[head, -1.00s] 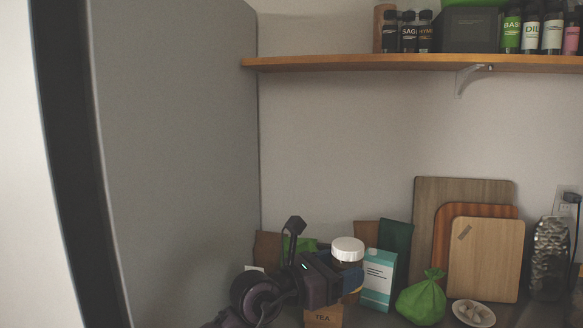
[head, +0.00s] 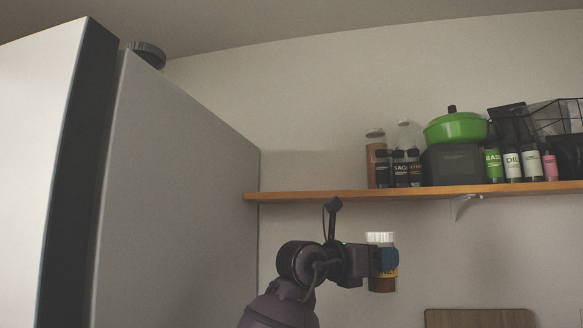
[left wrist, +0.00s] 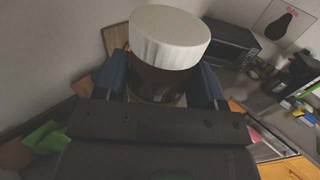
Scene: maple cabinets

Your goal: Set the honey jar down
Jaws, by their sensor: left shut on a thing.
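The honey jar (head: 381,284) is a brown jar with a white lid. My left gripper (head: 386,262) is shut on it and holds it upright in the air, in front of the wall and below the wooden shelf (head: 330,195). In the left wrist view the jar's white ribbed lid (left wrist: 168,38) fills the upper middle, with a blue finger of the left gripper (left wrist: 160,84) on each side of the dark body. The fingers hide part of the jar. My right gripper is not in view.
On the shelf stand a brown cylinder (head: 377,166), small dark bottles (head: 399,170), a green pot (head: 455,128) on a black box (head: 452,165), several labelled bottles (head: 513,165) and a wire basket (head: 556,118). The shelf's left end is bare. A tall grey cabinet side (head: 180,200) stands left.

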